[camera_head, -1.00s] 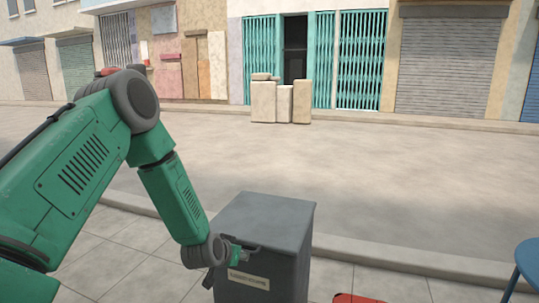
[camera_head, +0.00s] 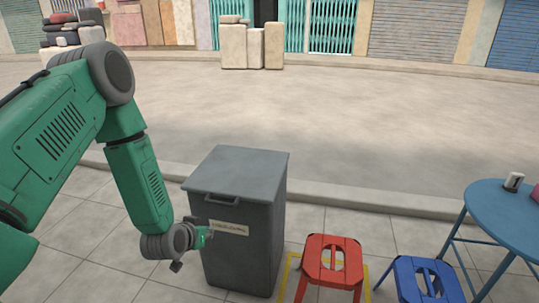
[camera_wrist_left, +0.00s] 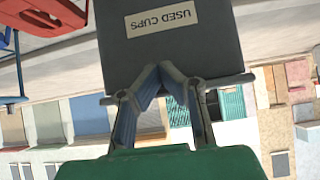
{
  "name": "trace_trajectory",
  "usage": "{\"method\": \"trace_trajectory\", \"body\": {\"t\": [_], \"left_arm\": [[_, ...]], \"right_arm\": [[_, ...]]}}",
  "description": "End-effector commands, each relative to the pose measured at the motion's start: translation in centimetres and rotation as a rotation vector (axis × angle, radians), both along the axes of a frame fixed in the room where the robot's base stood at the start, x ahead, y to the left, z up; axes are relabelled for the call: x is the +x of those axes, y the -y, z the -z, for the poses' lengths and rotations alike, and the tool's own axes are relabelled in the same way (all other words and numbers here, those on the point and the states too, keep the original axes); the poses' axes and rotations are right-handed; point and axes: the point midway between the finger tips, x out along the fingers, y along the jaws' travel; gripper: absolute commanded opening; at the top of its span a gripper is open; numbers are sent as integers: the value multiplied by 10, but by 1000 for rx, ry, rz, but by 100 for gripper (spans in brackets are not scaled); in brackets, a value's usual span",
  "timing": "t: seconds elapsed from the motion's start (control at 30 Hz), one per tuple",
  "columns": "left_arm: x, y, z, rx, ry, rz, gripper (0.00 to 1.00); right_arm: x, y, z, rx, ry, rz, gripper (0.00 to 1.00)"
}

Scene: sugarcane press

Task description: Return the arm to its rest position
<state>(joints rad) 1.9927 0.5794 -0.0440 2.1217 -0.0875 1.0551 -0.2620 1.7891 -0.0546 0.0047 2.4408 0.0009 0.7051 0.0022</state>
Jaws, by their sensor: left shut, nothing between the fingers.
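My green left arm comes in from the left, and its left gripper (camera_head: 206,235) hangs low beside the left front edge of a grey lidded bin (camera_head: 245,240). In the left wrist view the fingertips of this gripper (camera_wrist_left: 161,68) meet, with nothing held between them. That view is upside down, and the bin (camera_wrist_left: 120,60) stands right beyond the fingertips with a label reading "USED CUPS" (camera_wrist_left: 160,19). I cannot tell whether the fingers touch the bin. My right gripper is not in view.
A red stool (camera_head: 331,250), a blue stool (camera_head: 427,279) and a round blue table (camera_head: 510,215) with a small white item (camera_head: 513,182) stand to the right. A kerb (camera_head: 390,201) runs behind the bin, with open road beyond. Bare paving lies left of the bin.

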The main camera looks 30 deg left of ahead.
Motion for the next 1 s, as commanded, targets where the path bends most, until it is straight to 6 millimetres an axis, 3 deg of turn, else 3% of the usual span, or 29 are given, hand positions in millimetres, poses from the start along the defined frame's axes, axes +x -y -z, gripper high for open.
{"method": "trace_trajectory", "body": {"t": [0.17, 0.27, 0.37, 0.5, 0.6, 0.7, 0.8, 1.0], "left_arm": [[-1, 3, -1, -2, -7, 5, 0], [-11, 25, -2, -21, -61, 42, 0], [-41, 69, -3, -56, -184, 116, 0], [-114, 132, -7, -98, -428, 225, 0], [-170, 161, -14, -110, -594, 277, 0], [-214, 176, -22, -108, -720, 309, 0], [-242, 183, -28, -103, -800, 324, 0], [-257, 185, -28, -101, -840, 329, 0]], "right_arm": [[0, 0, -2, 0, 0, 0, 40], [0, 0, -13, 0, 0, 0, 40], [0, 0, -34, 0, 0, 0, 40], [1, 0, -69, 0, 1, 0, 40], [1, 0, -88, 0, 1, 0, 40], [1, 0, -101, 0, 0, 0, 40], [1, 0, -107, 0, 0, 0, 40], [0, 0, -107, 0, 0, 0, 40]]}}
